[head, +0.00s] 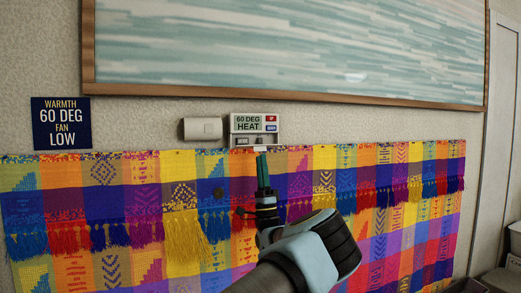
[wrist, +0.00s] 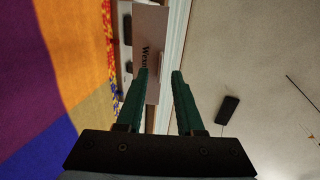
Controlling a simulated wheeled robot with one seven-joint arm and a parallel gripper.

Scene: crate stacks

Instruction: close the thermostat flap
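The thermostat (head: 256,124) is a pale box on the wall, with a "60 DEG HEAT" display and red and blue buttons at its right. Its lower strip (head: 242,141) carries small dark marks. In the wrist view a pale panel (wrist: 150,22) with partly hidden dark lettering lies beyond the fingers; I cannot tell for sure that it is the flap, nor the flap's angle. My gripper (head: 261,156) points up just below the thermostat. In the wrist view its green fingers (wrist: 160,73) are apart with nothing held between them. Contact with the thermostat cannot be told.
A grey-white box (head: 203,128) sits left of the thermostat. A dark sign (head: 61,123) reads "WARMTH 60 DEG FAN LOW". A wood-framed picture (head: 290,97) hangs close above. A colourful fringed cloth (head: 100,185) covers the wall below, behind my arm.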

